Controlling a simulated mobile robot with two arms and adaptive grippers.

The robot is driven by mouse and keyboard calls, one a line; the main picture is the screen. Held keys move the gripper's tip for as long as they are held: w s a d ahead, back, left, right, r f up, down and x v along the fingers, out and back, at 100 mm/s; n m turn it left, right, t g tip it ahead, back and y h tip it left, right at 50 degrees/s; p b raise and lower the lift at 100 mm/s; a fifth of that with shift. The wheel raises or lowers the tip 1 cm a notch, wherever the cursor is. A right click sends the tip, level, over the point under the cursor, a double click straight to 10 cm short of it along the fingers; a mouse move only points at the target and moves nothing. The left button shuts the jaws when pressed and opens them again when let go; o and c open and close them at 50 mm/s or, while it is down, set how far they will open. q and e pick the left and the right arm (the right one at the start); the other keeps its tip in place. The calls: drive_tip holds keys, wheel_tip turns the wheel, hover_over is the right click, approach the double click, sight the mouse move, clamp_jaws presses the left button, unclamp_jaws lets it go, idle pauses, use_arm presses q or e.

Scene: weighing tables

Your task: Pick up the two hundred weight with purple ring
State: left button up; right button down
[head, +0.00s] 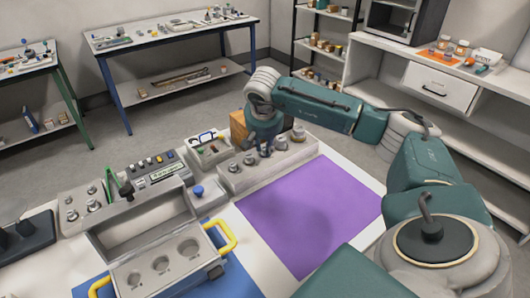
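A grey weight rack (295,160) stands behind the purple mat (310,210) and holds several metal weights in a row. One weight (298,133) stands at its right end, another (281,143) just left of it, and smaller ones (233,166) toward the left end. No purple ring can be made out on any weight at this size. My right gripper (264,150) reaches down over the middle of the rack, its fingertips close to the weights there and partly hiding them. Whether it is open, or touches or grips a weight, cannot be told. My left gripper is not in view.
An open grey case (133,247) with yellow handles and round wells stands at the front left. Behind it are a control panel (158,172) and a small box with a blue knob (198,191). A wooden block (238,127) stands behind the rack. The purple mat is bare.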

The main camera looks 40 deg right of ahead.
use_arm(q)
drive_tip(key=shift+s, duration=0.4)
use_arm(e)
drive_tip(key=shift+r, duration=0.1)
